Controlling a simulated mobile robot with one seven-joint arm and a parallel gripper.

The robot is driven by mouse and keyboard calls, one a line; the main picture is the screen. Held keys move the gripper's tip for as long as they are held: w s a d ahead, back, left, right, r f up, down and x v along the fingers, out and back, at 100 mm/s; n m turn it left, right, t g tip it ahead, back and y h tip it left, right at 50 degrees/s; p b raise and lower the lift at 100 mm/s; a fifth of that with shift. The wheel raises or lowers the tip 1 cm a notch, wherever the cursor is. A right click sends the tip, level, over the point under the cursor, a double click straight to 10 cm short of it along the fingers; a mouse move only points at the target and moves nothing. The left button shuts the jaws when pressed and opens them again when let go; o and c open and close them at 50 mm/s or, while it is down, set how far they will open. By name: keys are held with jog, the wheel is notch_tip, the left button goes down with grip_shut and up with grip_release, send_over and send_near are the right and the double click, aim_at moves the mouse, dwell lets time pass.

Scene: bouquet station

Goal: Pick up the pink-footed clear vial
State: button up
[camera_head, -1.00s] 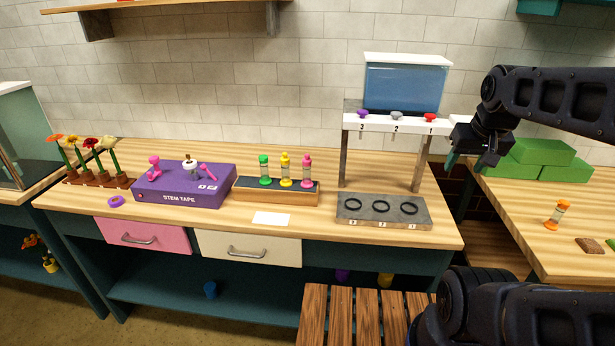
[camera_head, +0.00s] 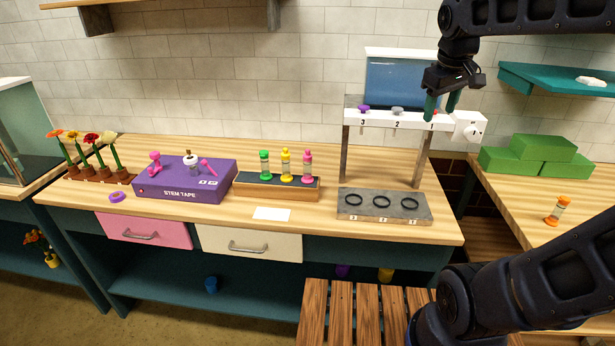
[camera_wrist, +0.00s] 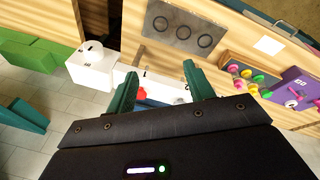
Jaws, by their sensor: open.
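The pink-footed clear vial (camera_head: 307,167) stands upright at the right end of a row of three vials in a dark-topped wooden rack (camera_head: 277,193). A yellow-footed vial (camera_head: 286,168) and a green-footed vial (camera_head: 264,166) stand to its left. In the wrist view the rack (camera_wrist: 232,66) and its vials are small, at the right. My gripper (camera_head: 441,108) is open and empty, fingers pointing down, in front of the dispenser's right end, above and well to the right of the pink-footed vial. Its two teal fingers (camera_wrist: 162,85) show apart in the wrist view.
The dispenser (camera_head: 384,120) with numbered knobs stands right of the rack. A grey plate (camera_head: 385,218) with three black rings lies below it. A purple stem tape box (camera_head: 172,187) sits left of the rack. Green blocks (camera_head: 530,157) and an orange vial (camera_head: 558,211) are on the right table.

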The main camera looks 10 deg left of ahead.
jog(key=w+a+n, duration=0.3)
jog(key=a, duration=0.2)
jog(key=w+a+n+h, duration=0.1)
jog(key=w+a+n, duration=0.2)
jog(key=a, duration=0.3)
jog(key=w+a+n+g, duration=0.1)
jog(key=w+a+n, duration=0.2)
jog(key=w+a, duration=0.2)
jog(key=shift+a+r+h, duration=0.4)
jog(key=shift+a, duration=0.1)
jog(key=w+a+f+n, duration=0.25)
jog(key=a+n, duration=0.25)
jog(key=a, duration=0.6)
jog(key=n+h, duration=0.2)
jog(key=n, duration=0.2)
send_over(305, 157)
jog(key=a, duration=0.3)
notch_tip(305, 157, down, 16)
jog(key=x, duration=0.4)
jog(key=shift+s+f, duration=0.1)
jog(key=shift+s, duration=0.1)
jog(key=shift+x, duration=3.15)
